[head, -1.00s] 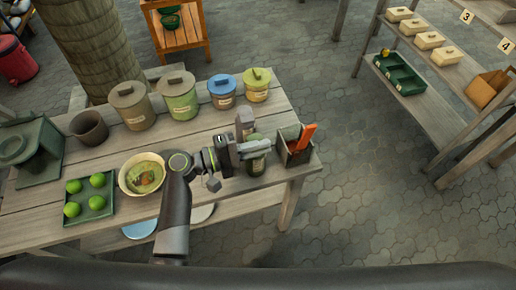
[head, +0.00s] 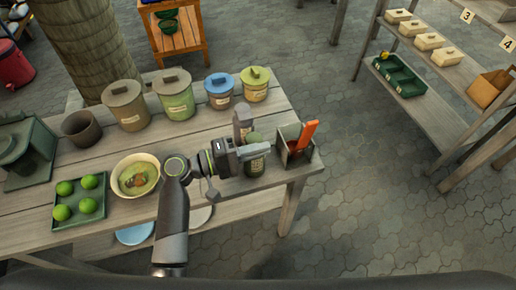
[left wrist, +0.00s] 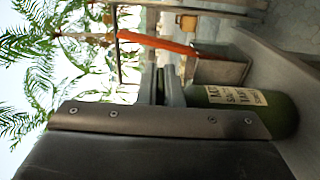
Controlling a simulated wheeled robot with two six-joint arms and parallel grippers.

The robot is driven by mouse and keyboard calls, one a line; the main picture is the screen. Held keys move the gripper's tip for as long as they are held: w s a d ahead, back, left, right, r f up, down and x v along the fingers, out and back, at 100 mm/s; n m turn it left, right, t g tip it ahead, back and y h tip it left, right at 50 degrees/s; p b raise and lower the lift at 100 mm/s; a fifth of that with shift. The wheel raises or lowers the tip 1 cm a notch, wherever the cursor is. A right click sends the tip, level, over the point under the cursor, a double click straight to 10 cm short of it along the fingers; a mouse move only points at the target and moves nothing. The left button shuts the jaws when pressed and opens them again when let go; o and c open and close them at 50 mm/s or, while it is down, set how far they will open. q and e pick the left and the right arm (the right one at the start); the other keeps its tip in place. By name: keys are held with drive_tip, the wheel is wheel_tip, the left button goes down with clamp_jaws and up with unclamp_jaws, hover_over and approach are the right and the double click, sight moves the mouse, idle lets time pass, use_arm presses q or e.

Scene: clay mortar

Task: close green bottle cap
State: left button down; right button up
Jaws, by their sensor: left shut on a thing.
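The green bottle (head: 255,167) stands upright near the right end of the wooden table, and its cream label faces the left wrist camera (left wrist: 240,96). My left gripper (head: 256,149) reaches across from the left and is level with the bottle's top. In the left wrist view its fingers (left wrist: 168,88) are at the cap end of the bottle, shut on what looks like the green cap. The fingers mostly hide the cap, so I cannot tell how it sits on the neck. My right gripper is not in view.
A grey bottle (head: 242,121) stands just behind the gripper. A box with an orange-handled tool (head: 296,148) is close to the right. A bowl (head: 136,176) and a tray of limes (head: 81,202) are left. Lidded canisters (head: 173,95) line the back.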

use_arm(q)
drive_tip(key=c, duration=1.6)
unclamp_jaws()
drive_tip(key=shift+f, duration=0.1)
